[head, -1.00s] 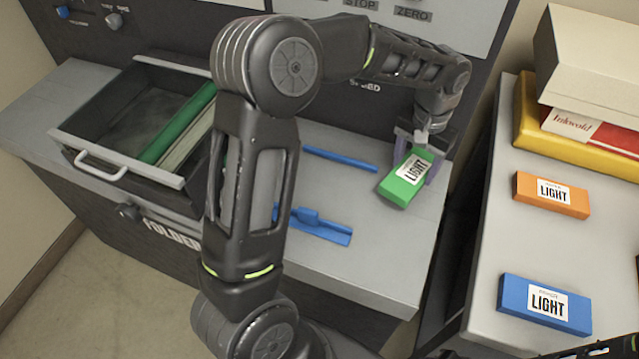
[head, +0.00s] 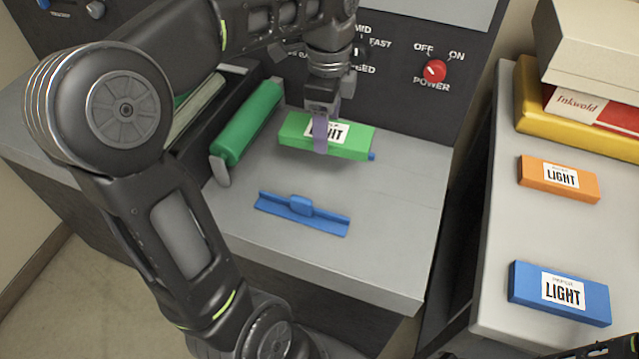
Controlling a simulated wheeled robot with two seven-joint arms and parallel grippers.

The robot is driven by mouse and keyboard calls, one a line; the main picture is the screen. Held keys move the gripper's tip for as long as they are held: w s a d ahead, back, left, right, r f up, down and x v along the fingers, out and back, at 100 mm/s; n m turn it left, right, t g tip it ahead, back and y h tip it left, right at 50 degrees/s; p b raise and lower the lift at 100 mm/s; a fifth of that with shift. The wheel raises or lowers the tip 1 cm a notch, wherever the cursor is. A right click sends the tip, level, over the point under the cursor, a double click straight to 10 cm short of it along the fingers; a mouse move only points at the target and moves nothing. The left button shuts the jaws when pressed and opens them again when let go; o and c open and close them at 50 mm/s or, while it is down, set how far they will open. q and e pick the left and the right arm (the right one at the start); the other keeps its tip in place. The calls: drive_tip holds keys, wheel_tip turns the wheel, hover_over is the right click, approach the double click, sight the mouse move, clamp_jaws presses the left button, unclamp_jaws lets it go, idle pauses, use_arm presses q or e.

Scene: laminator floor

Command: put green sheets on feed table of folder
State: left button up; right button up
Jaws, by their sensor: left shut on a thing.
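The green sheets (head: 354,145) are a green pack with a white label at the top middle of the head view. My left gripper (head: 320,138) is shut on the pack, its fingers across the label. The pack is above or on the grey feed table (head: 385,215) of the folder; I cannot tell whether it touches. A blue guide (head: 302,212) lies on the table in front of the pack. The end of a blue rail (head: 372,156) shows behind the pack's right end. A green roller (head: 248,122) stands left of the pack.
A side table at right holds an orange pack (head: 560,178), a blue pack (head: 560,292) and stacked boxes (head: 590,60). The red power knob (head: 434,71) is on the folder's panel. The feed table's right front is clear.

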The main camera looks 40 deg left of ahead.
use_arm(q)
drive_tip(key=shift+s+a+r+m, duration=0.2)
drive_tip(key=shift+s+a+m, duration=0.1)
drive_tip(key=shift+s+m, duration=0.2)
wheel_tip(320, 180, down, 6)
drive_tip(key=shift+f, duration=0.15)
drive_tip(key=shift+w, duration=0.1)
drive_tip(key=shift+f, duration=1.85)
drive_tip(key=shift+f, duration=0.2)
drive_tip(key=o, duration=1.7)
drive_tip(key=shift+c, duration=0.2)
